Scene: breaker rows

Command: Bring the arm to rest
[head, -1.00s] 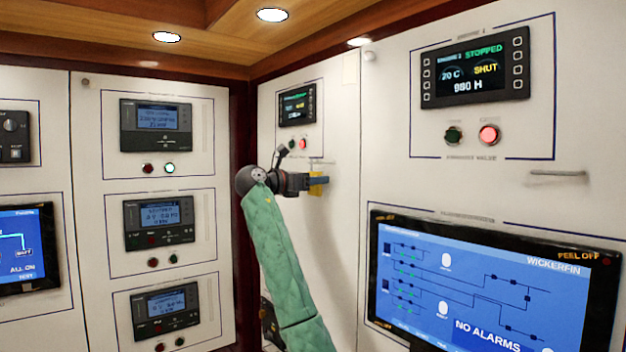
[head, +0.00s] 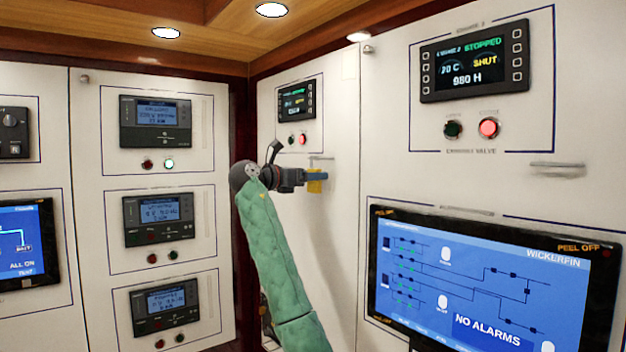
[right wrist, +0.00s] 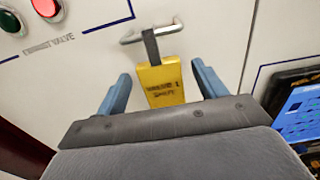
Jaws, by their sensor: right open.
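My right gripper (head: 324,176) is at the far panel, its arm in a green sleeve. It is open, its two blue fingers standing on either side of a yellow tag (head: 314,186), with gaps on both sides in the right wrist view (right wrist: 161,92). The yellow tag (right wrist: 166,84) has dark lettering, only partly legible, and hangs by a dark strap from a metal bar handle (right wrist: 134,38) on the panel. The bar (head: 321,158) also shows in the head view, just above the fingers. My left gripper is not in view.
A small display (head: 297,100) with red and green buttons is above the tag. At right are an engine display (head: 474,62), a second bar handle (head: 557,166) and a large blue screen (head: 490,280). Panels with several controllers (head: 156,123) fill the left wall.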

